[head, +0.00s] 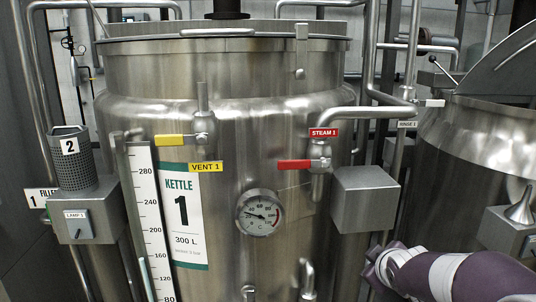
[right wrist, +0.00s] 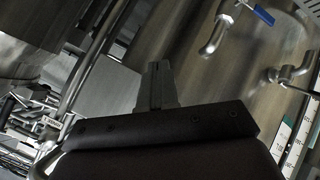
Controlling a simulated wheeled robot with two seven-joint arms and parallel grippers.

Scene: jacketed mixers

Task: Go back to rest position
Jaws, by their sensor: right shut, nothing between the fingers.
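My right arm (head: 445,277), purple and white, comes in at the lower right of the head view, in front of the steel kettle 1 (head: 240,140). My right gripper (right wrist: 157,68) shows in the right wrist view with its fingers together and nothing between them. It appears apart from the pipes and valves around it. My left arm and gripper are not in view.
Kettle 1 carries a yellow-handled vent valve (head: 170,140), a red-handled steam valve (head: 293,164), a dial gauge (head: 260,212) and a level scale (head: 148,220). A grey box (head: 365,199) stands above my right arm. A blue lever (right wrist: 264,16) shows in the wrist view.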

